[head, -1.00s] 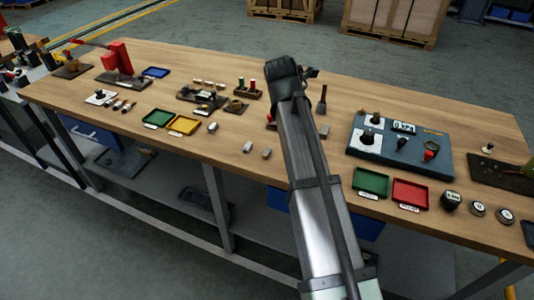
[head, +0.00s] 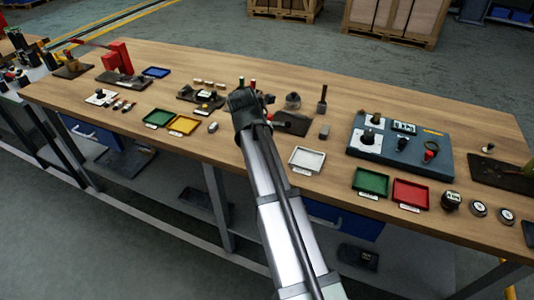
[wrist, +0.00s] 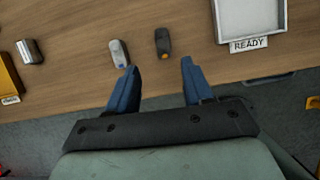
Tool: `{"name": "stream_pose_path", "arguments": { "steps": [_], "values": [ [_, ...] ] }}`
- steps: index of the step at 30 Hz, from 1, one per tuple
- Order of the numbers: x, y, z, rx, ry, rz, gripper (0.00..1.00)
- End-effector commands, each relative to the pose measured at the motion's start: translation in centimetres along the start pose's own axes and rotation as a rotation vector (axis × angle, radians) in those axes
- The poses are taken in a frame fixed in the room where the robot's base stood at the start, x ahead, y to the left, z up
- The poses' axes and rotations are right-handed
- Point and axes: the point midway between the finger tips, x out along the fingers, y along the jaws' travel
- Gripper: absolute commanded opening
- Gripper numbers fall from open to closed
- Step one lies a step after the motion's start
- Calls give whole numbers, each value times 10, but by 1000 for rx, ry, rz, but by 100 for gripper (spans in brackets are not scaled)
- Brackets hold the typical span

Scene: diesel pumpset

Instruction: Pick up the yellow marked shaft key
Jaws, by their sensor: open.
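In the wrist view, a dark, rounded shaft key with a yellow-orange mark (wrist: 162,42) lies on the wooden bench. It is beyond my fingertips, between their lines but nearer the middle than either finger. My gripper (wrist: 157,67) is open and empty, its two blue fingers apart, with bench showing between them. A grey key with a blue mark (wrist: 120,53) lies just left of the dark key, near the left fingertip. In the head view my arm covers the place where both keys lie, and the fingers cannot be made out.
A white tray (head: 307,160) stands right of the keys; its label reads READY in the wrist view. A metal cylinder (wrist: 30,52) and a yellow tray (head: 184,125) are to the left. Green (head: 371,182) and red (head: 410,194) trays stand further right. The bench's front edge is close.

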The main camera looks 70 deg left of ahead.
Motion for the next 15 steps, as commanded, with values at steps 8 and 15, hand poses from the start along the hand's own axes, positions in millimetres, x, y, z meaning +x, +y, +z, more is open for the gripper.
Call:
{"name": "stream_pose_path", "arguments": {
  "steps": [8, 15],
  "values": [
    [13, 0, 0, 0, -1, 1, 51],
    [35, -5, 4, 1, 1, -1, 51]
  ]
}}
